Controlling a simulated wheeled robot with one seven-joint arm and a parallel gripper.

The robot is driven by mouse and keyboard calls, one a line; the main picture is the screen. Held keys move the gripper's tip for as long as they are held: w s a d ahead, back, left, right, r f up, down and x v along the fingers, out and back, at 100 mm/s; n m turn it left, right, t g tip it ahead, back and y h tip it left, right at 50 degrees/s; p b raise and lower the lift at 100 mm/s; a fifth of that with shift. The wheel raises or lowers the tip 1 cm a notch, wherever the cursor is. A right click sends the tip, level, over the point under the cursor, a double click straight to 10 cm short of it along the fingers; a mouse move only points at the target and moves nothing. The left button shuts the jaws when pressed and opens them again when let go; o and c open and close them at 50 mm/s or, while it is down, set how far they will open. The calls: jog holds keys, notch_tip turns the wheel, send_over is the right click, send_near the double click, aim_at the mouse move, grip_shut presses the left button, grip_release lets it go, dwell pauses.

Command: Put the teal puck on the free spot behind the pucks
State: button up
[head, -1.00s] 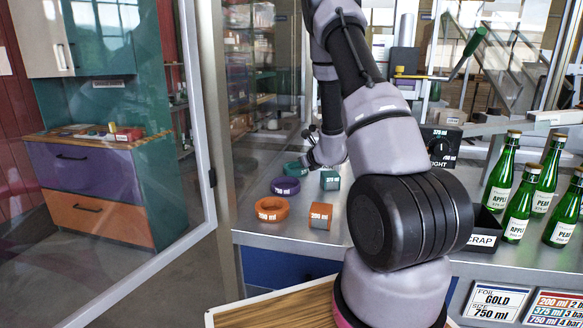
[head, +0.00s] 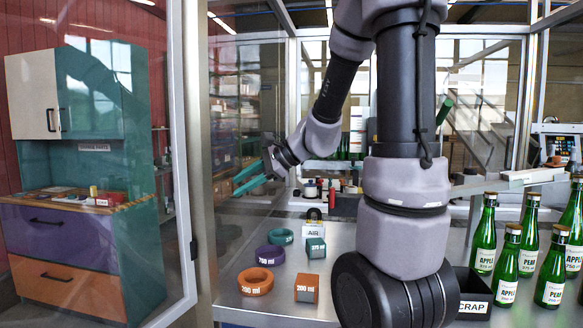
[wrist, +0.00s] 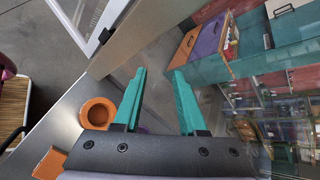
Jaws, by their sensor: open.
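The teal puck (head: 281,237), a ring, lies flat on the steel table at the back of a row. In front of it lie the purple 750 ml puck (head: 269,256) and then the orange 200 ml puck (head: 257,282). My gripper (head: 236,186) has teal fingers, which are spread and empty. It is raised above the table, left of the pucks, by the clear panel. In the wrist view its open fingertips (wrist: 160,74) have nothing between them. The orange puck (wrist: 97,114) shows there on the left; the teal puck is not visible there.
A teal 375 ml block (head: 316,248) and an orange 200 ml block (head: 306,290) stand right of the pucks. A black scrap bin (head: 473,290) and green bottles (head: 482,238) are on the right.

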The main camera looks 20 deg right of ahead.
jog(key=s+d+r+n+h, duration=0.3)
jog(key=s+n, duration=0.3)
jog(key=s, duration=0.2)
jog(key=s+d+r+n+h, duration=0.3)
jog(key=s+n, duration=0.3)
jog(key=s, duration=0.3)
jog(key=shift+s+r+t+h, duration=0.2)
jog(key=shift+r+t+h, duration=0.1)
jog(key=shift+h, duration=0.5)
dwell(1.2)
